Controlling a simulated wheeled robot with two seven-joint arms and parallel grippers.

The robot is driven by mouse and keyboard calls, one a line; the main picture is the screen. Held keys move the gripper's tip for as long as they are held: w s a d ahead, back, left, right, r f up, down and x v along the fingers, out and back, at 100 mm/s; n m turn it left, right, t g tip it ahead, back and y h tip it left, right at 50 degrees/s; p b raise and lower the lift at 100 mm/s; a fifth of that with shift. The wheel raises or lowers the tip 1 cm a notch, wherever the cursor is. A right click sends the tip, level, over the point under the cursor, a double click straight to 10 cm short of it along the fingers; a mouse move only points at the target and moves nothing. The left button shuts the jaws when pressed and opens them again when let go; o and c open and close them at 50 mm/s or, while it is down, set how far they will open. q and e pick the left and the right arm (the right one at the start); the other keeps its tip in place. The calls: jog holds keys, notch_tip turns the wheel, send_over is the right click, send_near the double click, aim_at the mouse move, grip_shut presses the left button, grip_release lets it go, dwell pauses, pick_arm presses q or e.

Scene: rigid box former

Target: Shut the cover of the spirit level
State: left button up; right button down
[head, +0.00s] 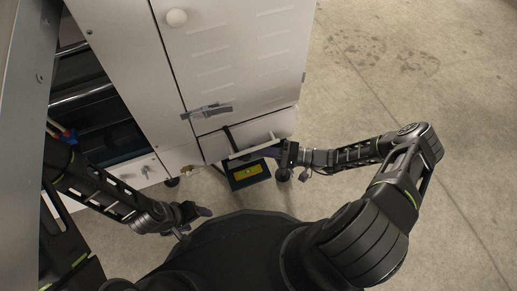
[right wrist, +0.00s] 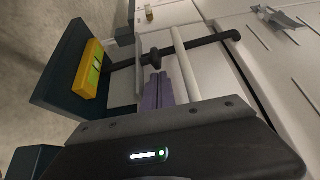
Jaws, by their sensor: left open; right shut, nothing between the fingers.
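The spirit level is a yellow block with a green vial (head: 246,172), set on a dark blue bracket (head: 236,184) low at the cabinet's front. In the right wrist view the yellow level (right wrist: 88,68) shows uncovered at the left. A pale narrow plate (head: 254,149) stands just above it, seen almost edge-on; it may be the cover, raised. My right gripper (head: 268,153) is shut and empty beside this plate; its purplish fingers (right wrist: 158,92) point toward a black rod (right wrist: 200,46). I cannot tell whether they touch anything. My left gripper (head: 198,211) is open and empty, low left of the level.
Dark shelves (head: 100,110) stand open at the left. The concrete floor (head: 410,60) at the right is clear.

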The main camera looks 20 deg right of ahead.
pick_arm(q)
jog(key=shift+r, duration=0.1)
pick_arm(e)
jog(key=shift+s, duration=0.4)
jog(key=shift+s+d+f, duration=0.1)
jog(key=shift+s+f, duration=0.2)
jog(key=shift+s, duration=0.5)
pick_arm(q)
jog(key=shift+f, duration=0.25)
pick_arm(e)
jog(key=shift+s+f, duration=0.35)
jog(key=shift+s, duration=0.2)
jog(key=shift+s+f, duration=0.35)
jog(key=shift+s, duration=0.2)
pick_arm(q)
jog(key=shift+r+p, duration=0.35)
jog(key=shift+r, duration=0.2)
pick_arm(e)
jog(key=v, duration=0.8)
pick_arm(q)
jog(key=shift+c, duration=0.4)
